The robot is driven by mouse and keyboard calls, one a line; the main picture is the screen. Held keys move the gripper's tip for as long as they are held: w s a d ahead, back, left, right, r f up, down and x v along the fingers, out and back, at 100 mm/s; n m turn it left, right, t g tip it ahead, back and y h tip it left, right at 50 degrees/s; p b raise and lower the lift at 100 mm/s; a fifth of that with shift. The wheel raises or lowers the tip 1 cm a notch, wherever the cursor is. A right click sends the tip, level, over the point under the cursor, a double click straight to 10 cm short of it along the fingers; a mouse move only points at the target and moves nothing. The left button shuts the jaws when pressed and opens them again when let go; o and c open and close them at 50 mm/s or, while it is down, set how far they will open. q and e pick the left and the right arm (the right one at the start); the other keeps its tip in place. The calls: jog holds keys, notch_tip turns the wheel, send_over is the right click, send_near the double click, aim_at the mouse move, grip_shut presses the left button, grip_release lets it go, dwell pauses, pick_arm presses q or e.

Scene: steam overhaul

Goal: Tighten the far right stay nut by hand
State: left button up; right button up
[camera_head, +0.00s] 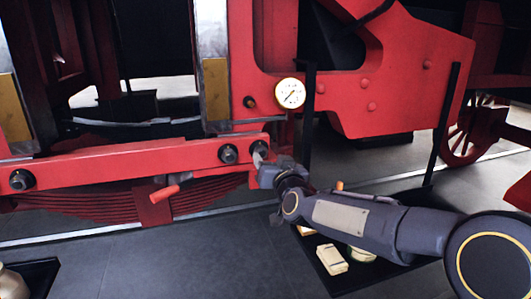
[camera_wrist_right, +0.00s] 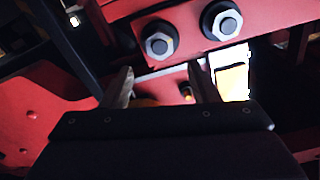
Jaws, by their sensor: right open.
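The far right stay nut (camera_head: 260,147) is a dark hex nut near the right end of the red stay beam (camera_head: 120,163). In the right wrist view, which looks turned over, it seems to be the left one of two nuts (camera_wrist_right: 159,45). My right gripper (camera_head: 260,162) is at the beam's right end, close by this nut and partly overlapping it in the head view. In the wrist view its two fingers (camera_wrist_right: 161,84) are apart with nothing between them, and the nut lies beyond their tips. My left gripper is not in view.
A second nut (camera_head: 228,153) sits just left, another (camera_head: 22,180) at the beam's left. A red handle (camera_head: 165,193) sticks out below the beam. A white gauge (camera_head: 290,93) is above. A dark tray (camera_head: 340,284) with small items lies on the floor under my right arm.

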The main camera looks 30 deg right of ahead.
aim_at(266, 153)
jog(key=p+x, duration=0.1)
jog(key=x, duration=0.4)
jog(key=shift+w, duration=0.4)
jog(key=c, duration=1)
jog(key=shift+d+f+m+b, duration=0.1)
jog(key=shift+f+m+b, duration=0.2)
jog(key=shift+m+b, duration=0.85)
jog(key=m+b, duration=0.3)
jog(key=shift+s+d, duration=0.1)
jog(key=shift+d, duration=0.05)
jog(key=m+b, duration=0.3)
jog(key=m, duration=0.1)
jog(key=shift+d+f+m, duration=0.1)
jog(key=shift+f+m, duration=0.05)
jog(key=shift+m, duration=0.2)
jog(key=shift+m+b, duration=0.7)
jog(key=shift+m, duration=1.2)
